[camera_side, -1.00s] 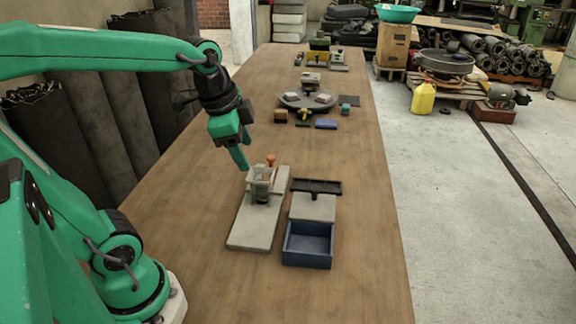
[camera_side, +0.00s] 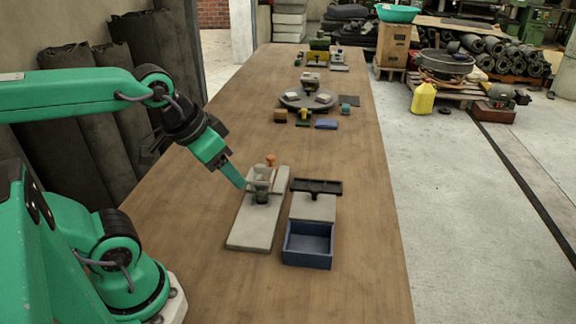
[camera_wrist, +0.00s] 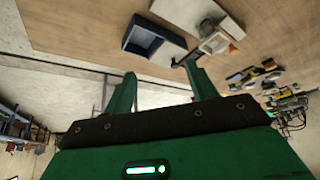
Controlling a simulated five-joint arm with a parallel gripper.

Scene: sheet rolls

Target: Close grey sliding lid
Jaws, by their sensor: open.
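The grey sliding lid (camera_side: 313,207) lies behind the blue open-topped box (camera_side: 307,243), with a dark bar-shaped handle (camera_side: 316,186) at its far end. The box is open and looks empty. In the wrist view the box (camera_wrist: 143,41) and the grey lid (camera_wrist: 179,18) show at the top. My gripper (camera_side: 238,184) is left of the lid, just beside a grey clamp-like fixture on a pale board. In the wrist view my gripper (camera_wrist: 158,82) has its two green fingers apart with nothing between them.
The pale board (camera_side: 250,226) with its grey fixture (camera_side: 262,184) and orange-topped lever (camera_side: 271,160) stands between my gripper and the lid. A round grey turntable (camera_side: 307,98) with small blocks is farther back. The table's near right is clear.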

